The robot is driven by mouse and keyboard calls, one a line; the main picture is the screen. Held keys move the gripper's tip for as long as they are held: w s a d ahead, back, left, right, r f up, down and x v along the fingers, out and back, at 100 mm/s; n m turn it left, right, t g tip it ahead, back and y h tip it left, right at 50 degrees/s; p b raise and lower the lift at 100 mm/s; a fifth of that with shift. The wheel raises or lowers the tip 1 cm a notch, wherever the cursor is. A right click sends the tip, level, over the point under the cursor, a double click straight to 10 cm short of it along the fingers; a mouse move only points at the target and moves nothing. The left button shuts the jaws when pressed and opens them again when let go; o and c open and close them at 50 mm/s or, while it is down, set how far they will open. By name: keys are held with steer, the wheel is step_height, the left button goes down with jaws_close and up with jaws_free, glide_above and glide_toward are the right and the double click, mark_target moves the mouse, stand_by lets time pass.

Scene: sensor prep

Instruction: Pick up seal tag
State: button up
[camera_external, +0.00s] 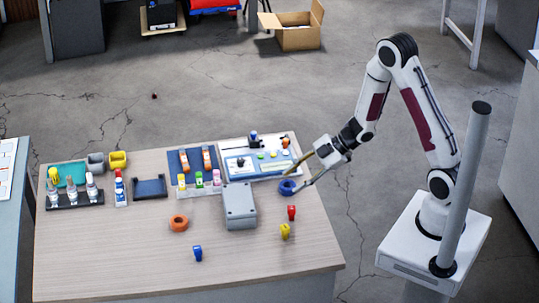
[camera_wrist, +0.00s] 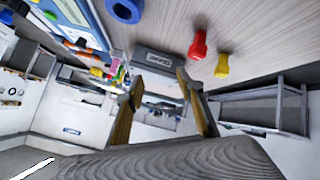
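I cannot tell for certain which thing is the seal tag. Small tag-like pieces lie on the table: a red one (camera_external: 291,213), a yellow one (camera_external: 285,231) and a blue one (camera_external: 197,253). The red piece (camera_wrist: 198,45) and the yellow piece (camera_wrist: 222,66) also show in the wrist view, right of the fingers. My gripper (camera_external: 297,180) is over the table's right edge near a blue ring (camera_external: 287,187). Its fingers (camera_wrist: 160,80) are apart with nothing held between them.
A grey box (camera_external: 240,207) stands mid-table, with an orange ring (camera_external: 179,222) to its left. Bottles in a dark rack (camera_external: 75,199) stand at the left. The front of the table is mostly clear.

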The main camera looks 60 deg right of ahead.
mark_target(285, 229)
steer(key=s+a+f+y, duration=0.1)
steer(key=s+a, duration=0.1)
steer(key=s+a+f+n+g+y, duration=0.1)
steer(key=s+a+f+y, duration=0.2)
steer(key=s+a+y, duration=0.1)
steer(key=shift+s+a+f+n+g, duration=0.25)
steer(key=shift+a+f+n+g, duration=0.05)
steer(key=shift+a+n+g, duration=0.1)
steer(key=shift+s+f+y, duration=0.15)
steer(key=shift+s+y, duration=0.1)
steer(key=shift+y, duration=0.15)
steer(key=shift+s+f+m+t+y, duration=0.6)
steer(key=shift+s+f+m+y, duration=0.2)
steer(key=shift+s+m, duration=0.1)
steer(key=shift+s+d+f+m+t+y, duration=0.15)
steer(key=shift+s+f+m+t+y, duration=0.25)
steer(key=shift+m+t, duration=0.3)
steer(key=shift+s+d+f+m+t, duration=0.4)
steer(key=shift+s+m+t, duration=0.05)
steer(key=shift+m+t, duration=0.35)
steer(key=shift+x, duration=1.3)
